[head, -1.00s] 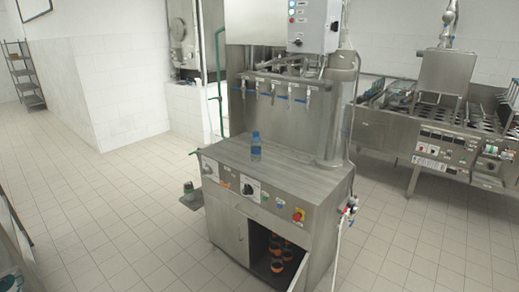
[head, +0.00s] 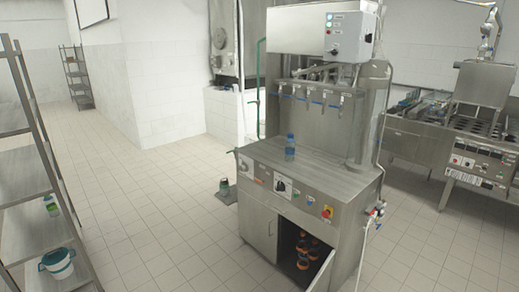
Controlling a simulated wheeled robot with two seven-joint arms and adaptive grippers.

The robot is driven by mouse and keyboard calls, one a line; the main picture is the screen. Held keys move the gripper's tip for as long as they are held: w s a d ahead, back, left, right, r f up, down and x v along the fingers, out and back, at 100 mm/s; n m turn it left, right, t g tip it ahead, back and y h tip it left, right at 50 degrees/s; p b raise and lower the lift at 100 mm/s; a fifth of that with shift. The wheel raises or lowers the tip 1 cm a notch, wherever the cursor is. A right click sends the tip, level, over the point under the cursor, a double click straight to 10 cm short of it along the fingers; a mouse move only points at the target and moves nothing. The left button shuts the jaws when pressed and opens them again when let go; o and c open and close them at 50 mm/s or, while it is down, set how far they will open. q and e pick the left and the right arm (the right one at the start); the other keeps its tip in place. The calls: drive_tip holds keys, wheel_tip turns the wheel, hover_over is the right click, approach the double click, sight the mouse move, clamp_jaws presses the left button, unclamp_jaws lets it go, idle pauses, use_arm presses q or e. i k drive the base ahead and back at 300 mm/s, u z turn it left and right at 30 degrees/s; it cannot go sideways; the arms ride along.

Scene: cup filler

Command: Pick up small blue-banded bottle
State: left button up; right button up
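The small bottle (head: 290,147) with a blue cap and blue band stands upright on the steel top of the filling machine (head: 262,158), in the head view. It is left of the machine's tall column and below the row of filling nozzles. Neither of my grippers shows in the head view, so I cannot see what they hold.
A metal shelf rack (head: 40,165) stands at the left, with a white-and-teal bucket (head: 57,264) on it. The machine's lower cabinet is open, with several orange-and-black items (head: 305,250) inside. A second machine (head: 450,140) stands at the right.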

sight(290, 143)
drive_tip(key=u, duration=0.5)
drive_tip(key=i, duration=1.35)
drive_tip(key=z, duration=0.35)
